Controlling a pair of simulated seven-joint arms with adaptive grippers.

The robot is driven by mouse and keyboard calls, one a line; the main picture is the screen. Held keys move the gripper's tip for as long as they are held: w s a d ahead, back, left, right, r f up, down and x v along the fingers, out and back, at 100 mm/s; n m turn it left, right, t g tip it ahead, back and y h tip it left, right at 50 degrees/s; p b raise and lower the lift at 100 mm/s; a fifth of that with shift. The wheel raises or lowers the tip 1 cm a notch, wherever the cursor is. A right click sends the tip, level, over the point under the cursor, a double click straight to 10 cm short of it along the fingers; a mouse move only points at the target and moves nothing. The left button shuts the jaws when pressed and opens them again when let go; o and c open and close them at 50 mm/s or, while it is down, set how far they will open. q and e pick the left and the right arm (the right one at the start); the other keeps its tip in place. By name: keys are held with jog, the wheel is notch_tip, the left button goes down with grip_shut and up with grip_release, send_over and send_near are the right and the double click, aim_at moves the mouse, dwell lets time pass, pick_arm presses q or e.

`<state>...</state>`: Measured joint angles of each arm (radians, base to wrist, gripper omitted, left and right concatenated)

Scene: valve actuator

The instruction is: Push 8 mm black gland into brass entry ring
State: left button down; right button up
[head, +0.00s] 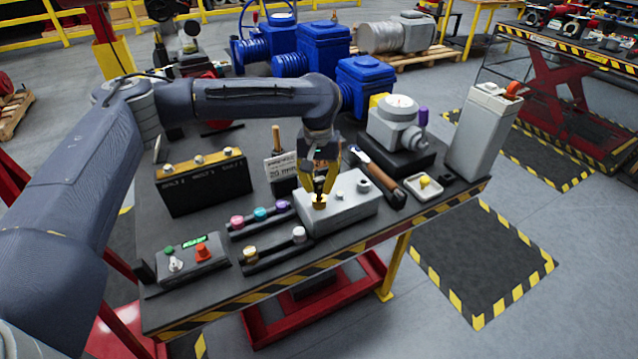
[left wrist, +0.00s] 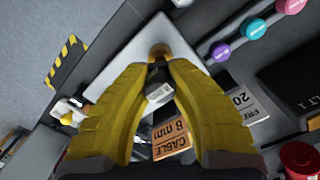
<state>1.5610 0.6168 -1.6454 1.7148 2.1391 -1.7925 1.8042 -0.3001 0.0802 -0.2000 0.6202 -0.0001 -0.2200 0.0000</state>
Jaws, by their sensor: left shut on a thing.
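My left gripper (head: 320,194) points down over the grey box (head: 348,211) on the bench. Its yellow fingers are shut on a small dark piece, which I take to be the black gland (left wrist: 158,76); it shows between the fingertips in the left wrist view. The brass entry ring (head: 320,204) is on the top of the box, directly under the fingertips. It also shows just beyond the gland in the left wrist view (left wrist: 158,50). The fingers partly hide the ring and gland, so I cannot tell whether they touch. My right gripper is not in view.
Close by are a rack of coloured knobs (head: 260,214), a "20 mm" card (head: 282,168), a dark block (head: 204,183) and a switch box (head: 192,257). A grey valve unit (head: 398,125) and a white tray (head: 424,187) stand right. The striped bench edge (head: 300,285) is in front.

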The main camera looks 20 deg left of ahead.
aim_at(319, 192)
pick_arm(q)
jog(key=shift+f, duration=1.5)
jog(key=c, duration=1.2)
grip_release()
jog(key=shift+c, duration=0.2)
jog(key=shift+r, duration=0.1)
notch_tip(319, 192, up, 12)
jog(key=shift+w+a+f, duration=0.1)
jog(key=shift+w+f, duration=0.05)
